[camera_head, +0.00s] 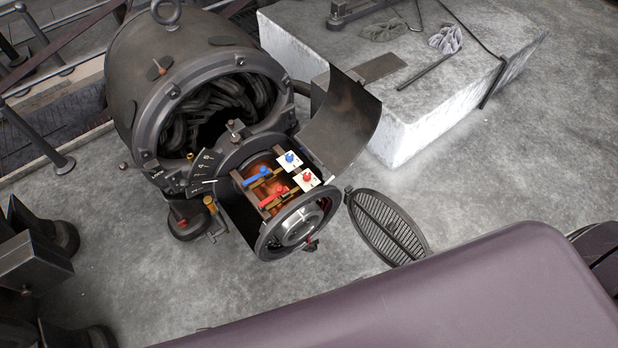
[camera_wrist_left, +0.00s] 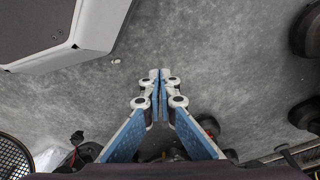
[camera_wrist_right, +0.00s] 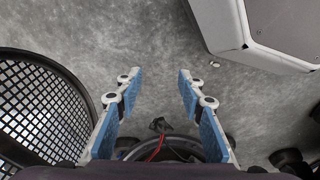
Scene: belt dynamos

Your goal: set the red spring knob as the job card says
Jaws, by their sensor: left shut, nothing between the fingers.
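The red spring knob (camera_head: 308,177) sits on a small white plate (camera_head: 313,183) inside the open end of a dark dynamo (camera_head: 190,75) in the head view. A blue knob (camera_head: 290,158) on a similar plate is just behind it. A red bar (camera_head: 272,198) and a blue bar (camera_head: 257,177) lie to their left. The knob's pointer and the plate markings are too small to read. I cannot make out a job card. My left gripper (camera_wrist_left: 159,78) is shut and empty above the floor. My right gripper (camera_wrist_right: 160,74) is open and empty. Neither gripper shows in the head view.
A curved cover (camera_head: 342,120) stands raised beside the knobs. A round grille (camera_head: 388,227) is on the right of the dynamo's end. A pale stone block (camera_head: 420,110) with rags and a rod stands behind.

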